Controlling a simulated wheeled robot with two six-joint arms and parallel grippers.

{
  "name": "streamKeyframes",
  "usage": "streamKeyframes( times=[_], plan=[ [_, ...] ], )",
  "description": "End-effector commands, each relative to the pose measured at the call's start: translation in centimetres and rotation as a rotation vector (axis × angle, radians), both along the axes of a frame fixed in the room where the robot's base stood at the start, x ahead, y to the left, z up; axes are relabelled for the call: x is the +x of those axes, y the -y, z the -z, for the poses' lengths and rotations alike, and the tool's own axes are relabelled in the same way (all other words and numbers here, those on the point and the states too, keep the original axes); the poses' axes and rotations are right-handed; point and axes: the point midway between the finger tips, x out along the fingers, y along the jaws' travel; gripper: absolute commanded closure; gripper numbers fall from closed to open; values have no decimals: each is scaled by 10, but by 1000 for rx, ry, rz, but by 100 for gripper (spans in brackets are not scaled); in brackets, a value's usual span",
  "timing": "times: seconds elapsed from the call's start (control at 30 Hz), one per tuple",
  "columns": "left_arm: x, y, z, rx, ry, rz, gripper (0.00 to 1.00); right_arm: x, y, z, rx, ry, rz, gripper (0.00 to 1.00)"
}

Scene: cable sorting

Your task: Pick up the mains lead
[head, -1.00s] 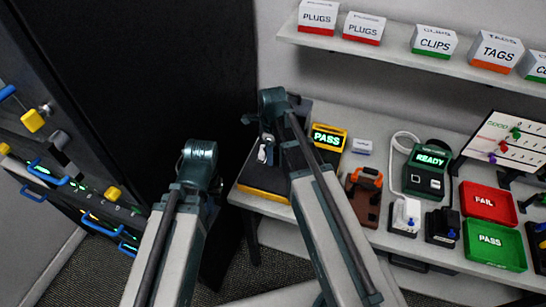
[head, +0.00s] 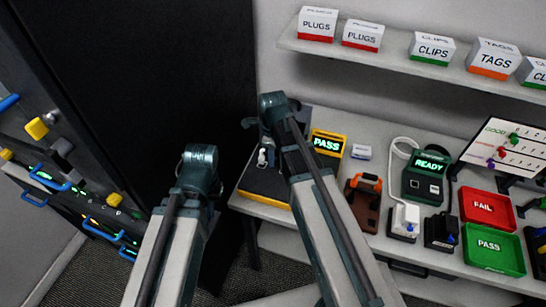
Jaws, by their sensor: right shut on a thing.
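My right gripper (head: 264,146) is at the black tray of the yellow-edged tester (head: 262,203), at the left end of the bench. It is shut on a small white piece (head: 262,158), which appears to be part of the mains lead. My own wrist hides most of the grip, and the rest of the lead is hard to make out. I cannot tell whether the piece touches the tray. My left arm's end is further left, before the dark cabinet; its fingers are hidden behind the wrist.
The tester's PASS screen (head: 328,143) is lit. To the right are a brown holder (head: 364,209), a READY unit (head: 428,176), a white plug (head: 404,219), a red FAIL tray (head: 486,208) and a green PASS tray (head: 493,249). A dark cabinet (head: 140,80) stands left. A shelf (head: 400,58) hangs above.

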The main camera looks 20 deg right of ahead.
Motion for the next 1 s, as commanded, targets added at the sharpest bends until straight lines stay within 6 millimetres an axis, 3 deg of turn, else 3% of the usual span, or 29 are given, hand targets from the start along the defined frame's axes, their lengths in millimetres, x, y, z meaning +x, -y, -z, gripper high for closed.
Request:
streamKeyframes(
  times=[0.53,1.0],
  plan=[
    [0,0,-83,0,0,1,100,0,0,-83,0,0,0,100],
    [0,0,-98,-1,0,-2,100,0,0,-97,0,0,0,100]
  ],
)
